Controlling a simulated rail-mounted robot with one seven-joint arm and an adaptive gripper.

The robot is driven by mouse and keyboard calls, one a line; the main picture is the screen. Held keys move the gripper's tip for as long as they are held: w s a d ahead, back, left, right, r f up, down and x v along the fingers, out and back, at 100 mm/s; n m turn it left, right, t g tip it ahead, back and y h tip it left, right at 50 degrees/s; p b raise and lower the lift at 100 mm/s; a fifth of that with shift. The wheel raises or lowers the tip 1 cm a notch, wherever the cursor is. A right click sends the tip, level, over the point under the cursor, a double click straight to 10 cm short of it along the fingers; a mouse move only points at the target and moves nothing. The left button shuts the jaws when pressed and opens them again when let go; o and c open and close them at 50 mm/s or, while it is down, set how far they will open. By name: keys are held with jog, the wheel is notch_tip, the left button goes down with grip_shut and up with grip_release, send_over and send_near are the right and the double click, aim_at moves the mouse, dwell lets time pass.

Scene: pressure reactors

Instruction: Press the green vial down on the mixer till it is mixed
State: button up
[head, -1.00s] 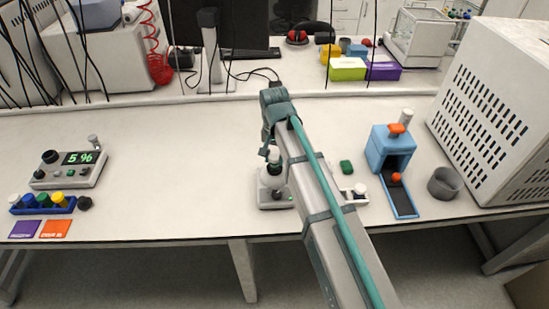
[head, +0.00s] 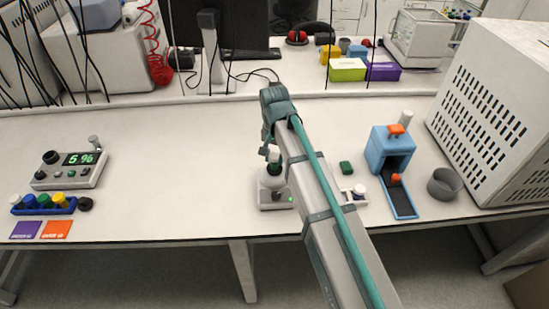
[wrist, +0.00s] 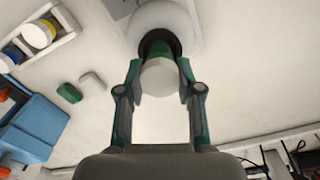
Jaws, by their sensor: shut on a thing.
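The green vial (wrist: 164,48) has a pale cap facing the wrist camera. My gripper (wrist: 160,74) is shut on it, with one finger on each side near the cap. The vial's far end meets the black top of the white mixer (wrist: 178,20); whether it touches or is pressed in, I cannot tell. In the head view the mixer (head: 272,198) stands on the bench, and the vial (head: 274,157) is upright over it. My arm partly covers them there.
Right are a small white tray (head: 347,197), a green block (head: 346,168), a blue device (head: 390,150) and a grey cup (head: 444,184). The bench left of the mixer is clear.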

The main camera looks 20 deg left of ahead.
aim_at(275, 155)
jog(key=shift+r+p, duration=1.85)
jog(key=shift+r, duration=1.25)
